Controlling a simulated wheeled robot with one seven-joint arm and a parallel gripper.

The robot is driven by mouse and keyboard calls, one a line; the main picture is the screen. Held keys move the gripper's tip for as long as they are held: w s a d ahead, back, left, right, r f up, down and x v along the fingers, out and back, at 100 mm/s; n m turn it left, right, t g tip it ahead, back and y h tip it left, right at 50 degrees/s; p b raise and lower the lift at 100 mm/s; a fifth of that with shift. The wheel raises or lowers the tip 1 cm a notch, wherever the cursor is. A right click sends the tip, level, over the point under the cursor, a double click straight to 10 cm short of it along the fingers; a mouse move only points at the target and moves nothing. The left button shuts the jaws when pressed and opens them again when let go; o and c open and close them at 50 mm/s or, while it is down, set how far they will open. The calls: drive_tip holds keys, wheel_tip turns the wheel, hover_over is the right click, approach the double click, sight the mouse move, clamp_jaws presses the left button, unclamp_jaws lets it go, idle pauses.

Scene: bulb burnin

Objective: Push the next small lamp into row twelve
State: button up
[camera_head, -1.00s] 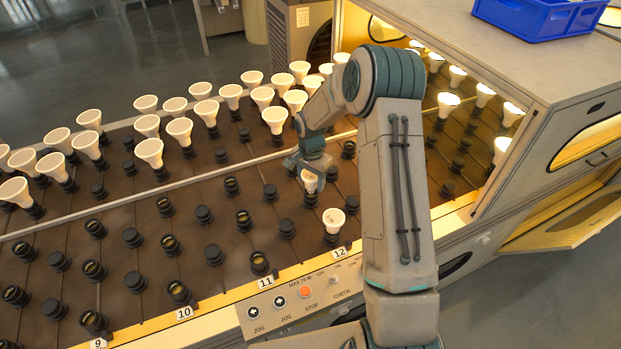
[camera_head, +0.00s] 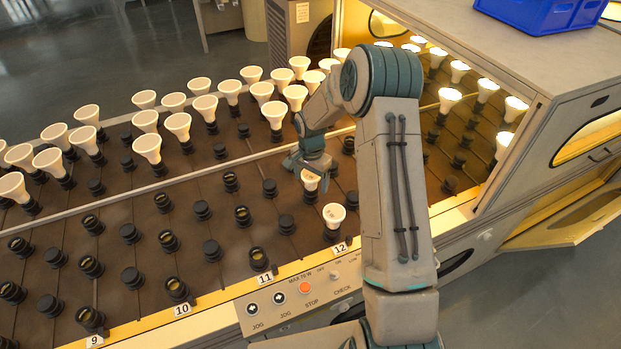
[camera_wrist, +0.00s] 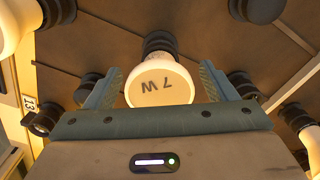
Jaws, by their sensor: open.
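My gripper (camera_head: 309,164) is over the near lane of the socket deck, in line with row twelve. In the wrist view my gripper (camera_wrist: 161,78) is open, one finger on each side of a small white lamp (camera_wrist: 160,86) marked 7 W, with visible gaps. The lamp's neck meets a black socket (camera_wrist: 159,44); how deep it sits is unclear. The same lamp shows below the gripper in the head view (camera_head: 311,181). Another white lamp (camera_head: 333,215) stands in a socket nearer the row twelve label (camera_head: 340,248).
Empty black sockets (camera_head: 203,210) fill the near lane to the left. Several larger white lamps (camera_head: 147,148) stand beyond the dividing rail. A lit hood (camera_head: 540,120) with a blue crate (camera_head: 540,12) on top is at right. A control panel (camera_head: 305,290) is in front.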

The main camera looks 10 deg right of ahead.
wheel_tip(320, 180, up, 14)
drive_tip(key=b, duration=0.1)
idle(0.5)
